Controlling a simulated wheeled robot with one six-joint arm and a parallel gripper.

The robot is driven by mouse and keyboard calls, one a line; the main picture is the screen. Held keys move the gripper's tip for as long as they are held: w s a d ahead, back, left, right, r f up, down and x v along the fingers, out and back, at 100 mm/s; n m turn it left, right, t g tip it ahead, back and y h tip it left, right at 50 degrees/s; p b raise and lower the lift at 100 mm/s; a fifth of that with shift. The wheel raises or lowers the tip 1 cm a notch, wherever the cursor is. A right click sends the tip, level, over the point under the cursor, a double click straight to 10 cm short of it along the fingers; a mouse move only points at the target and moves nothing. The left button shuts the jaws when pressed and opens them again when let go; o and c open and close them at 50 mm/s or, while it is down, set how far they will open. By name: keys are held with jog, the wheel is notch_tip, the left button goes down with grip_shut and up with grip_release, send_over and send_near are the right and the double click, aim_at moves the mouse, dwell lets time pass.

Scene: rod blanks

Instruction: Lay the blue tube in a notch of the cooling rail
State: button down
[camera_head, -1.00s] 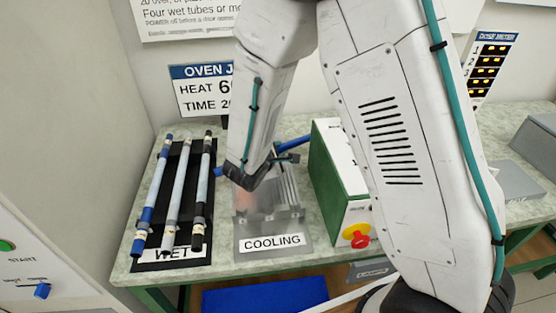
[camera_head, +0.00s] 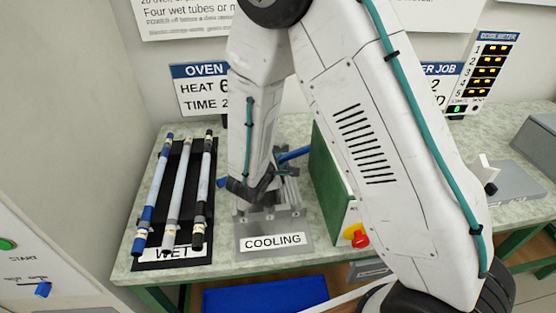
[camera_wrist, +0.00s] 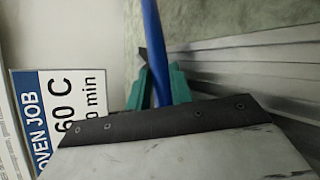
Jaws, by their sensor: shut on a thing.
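The blue tube (camera_head: 294,154) is crosswise over the cooling rail (camera_head: 247,228), its right part sloping up toward the green box and its left end (camera_head: 221,183) showing beside my arm. My gripper (camera_head: 273,178) is shut on the tube near its middle, mostly hidden behind my wrist. In the wrist view, the teal fingers (camera_wrist: 156,88) clasp the blue tube (camera_wrist: 152,40), and the rail's grey ridges (camera_wrist: 235,68) lie to the right. The rail's notches are largely hidden by my arm. I cannot tell whether the tube touches the rail.
A black WET rack (camera_head: 184,264) with three tubes stands left of the rail. A green box (camera_head: 331,185) with a red button (camera_head: 357,236) stands close on the right. A blue mat or bin (camera_head: 265,295) lies below the table. An oven job sign (camera_head: 200,90) is behind.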

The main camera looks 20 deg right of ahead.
jog(key=c, duration=1.3)
grip_release()
jog(key=shift+o, duration=0.2)
jog(key=shift+r, duration=0.1)
jog(key=shift+r, duration=0.3)
jog(key=v, duration=1.2)
jog(key=shift+r, duration=0.2)
